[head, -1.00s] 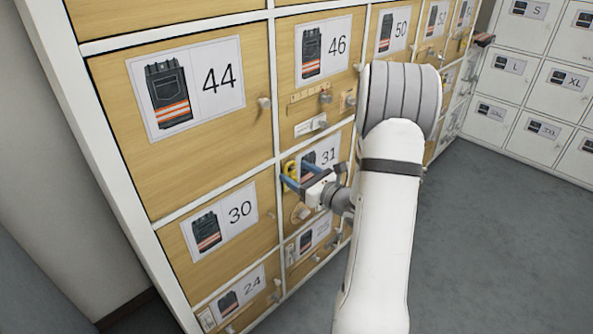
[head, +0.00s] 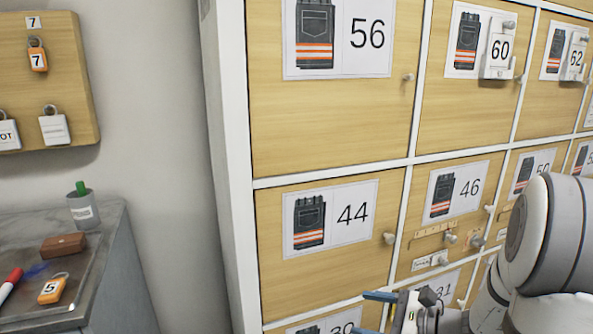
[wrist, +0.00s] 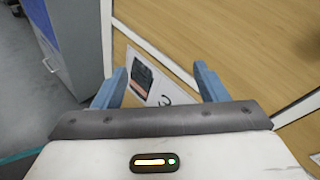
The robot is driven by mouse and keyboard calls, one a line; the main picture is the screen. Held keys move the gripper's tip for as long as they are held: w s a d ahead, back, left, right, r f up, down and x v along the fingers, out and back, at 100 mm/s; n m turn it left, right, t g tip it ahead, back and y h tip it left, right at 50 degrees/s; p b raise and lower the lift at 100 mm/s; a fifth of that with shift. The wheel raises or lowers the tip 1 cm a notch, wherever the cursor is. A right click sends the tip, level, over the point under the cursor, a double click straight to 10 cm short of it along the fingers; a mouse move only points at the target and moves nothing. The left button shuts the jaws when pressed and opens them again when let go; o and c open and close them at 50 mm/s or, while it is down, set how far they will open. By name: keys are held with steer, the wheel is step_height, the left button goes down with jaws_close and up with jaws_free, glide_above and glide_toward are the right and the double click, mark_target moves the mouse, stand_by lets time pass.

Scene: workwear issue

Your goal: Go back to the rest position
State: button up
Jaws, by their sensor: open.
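My gripper (head: 377,307) is at the bottom of the head view, in front of the lower lockers, below door 44 (head: 270,262). Its blue fingers are cut off by the picture's lower edge there. In the wrist view my gripper (wrist: 160,85) has its two blue fingers well apart, with nothing between them. A wooden locker door (wrist: 195,40) and a label with trousers and a 3 (wrist: 150,80) show beyond the fingers; the rest of the number is hidden. My white arm fills the lower right of the head view.
A wooden padlock board (head: 75,95) hangs above. Knobs and small fittings stick out from the lockers.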

steer(key=s+a+r+n+g+h+p, duration=0.55)
steer(key=s+r+n+g+p, duration=0.3)
steer(key=s+r+n, duration=0.35)
steer(key=s+d+r+n+t+h+p, duration=0.3)
steer(key=r+n+h+p, duration=0.4)
steer(key=r, duration=0.3)
steer(key=shift+d+r+n+p, duration=0.4)
steer(key=shift+d+n+p, duration=0.3)
steer(key=shift+n, duration=0.1)
